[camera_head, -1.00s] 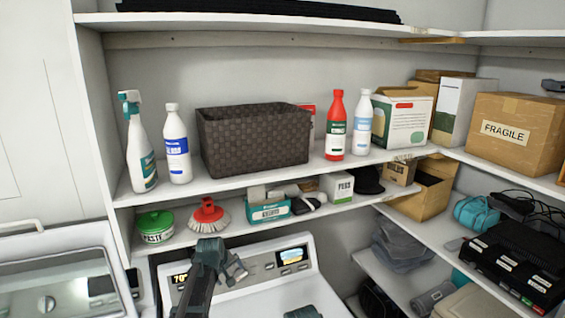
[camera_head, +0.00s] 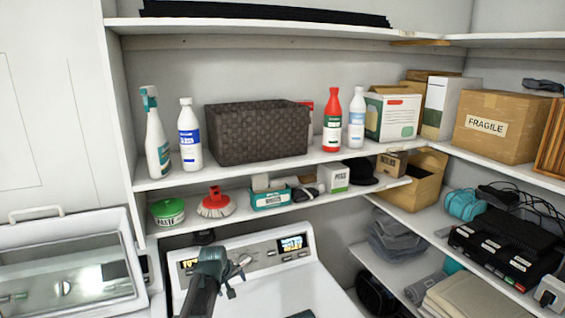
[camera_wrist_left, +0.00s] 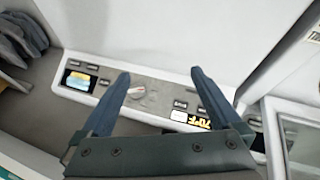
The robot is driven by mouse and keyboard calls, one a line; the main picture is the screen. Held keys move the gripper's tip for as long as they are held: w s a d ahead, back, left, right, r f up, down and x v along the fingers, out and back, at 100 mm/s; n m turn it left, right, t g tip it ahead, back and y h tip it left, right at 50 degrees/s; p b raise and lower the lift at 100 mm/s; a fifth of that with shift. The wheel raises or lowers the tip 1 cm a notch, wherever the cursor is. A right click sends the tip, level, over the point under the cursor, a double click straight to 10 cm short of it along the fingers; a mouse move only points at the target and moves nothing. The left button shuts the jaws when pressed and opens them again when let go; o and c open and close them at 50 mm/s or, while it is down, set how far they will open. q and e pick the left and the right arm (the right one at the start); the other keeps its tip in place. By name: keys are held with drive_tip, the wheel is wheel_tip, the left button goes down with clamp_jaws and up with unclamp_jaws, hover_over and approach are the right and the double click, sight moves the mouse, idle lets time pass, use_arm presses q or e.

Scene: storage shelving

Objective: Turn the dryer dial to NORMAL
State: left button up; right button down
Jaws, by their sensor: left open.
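The white dryer (camera_head: 290,290) stands under the shelves, with a grey control panel (camera_head: 265,258) along its back. The dial (camera_wrist_left: 137,91) is a round silver knob on that panel in the left wrist view. My left gripper (camera_head: 238,275) is open in front of the panel and hides part of it in the head view. In the left wrist view its two fingers (camera_wrist_left: 160,74) stand apart, with the dial between them, nearer the left finger. Contact with the dial does not show. The dial's setting is too small to read. A dark tip at the bottom edge (camera_head: 304,314) may be my right gripper.
A lower shelf (camera_head: 285,207) above the panel holds a green tub (camera_head: 168,212), a red brush (camera_head: 215,203) and small boxes. A glass-fronted machine (camera_head: 70,270) stands at left. Loaded side shelves (camera_head: 425,245) are at right. The dryer top is mostly clear.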

use_arm(q)
drive_tip(key=s+d+f+m+g+b, duration=0.2)
drive_tip(key=s+d+f+m+b, duration=0.1)
drive_tip(key=s, duration=0.8)
drive_tip(key=s+d+f+m+g+y+b, duration=0.1)
drive_tip(key=s+d+f+m+g+b, duration=0.1)
drive_tip(key=s+d+f+m+b, duration=0.2)
drive_tip(key=s+d+f+m+g+y+b, duration=0.1)
drive_tip(key=s+f, duration=0.7)
drive_tip(key=s, duration=0.9)
drive_tip(key=d+m+g+b, duration=0.1)
drive_tip(key=d+m+b, duration=0.1)
drive_tip(key=d+b, duration=0.1)
drive_tip(key=shift+s+b, duration=0.35)
drive_tip(key=shift+b, duration=0.25)
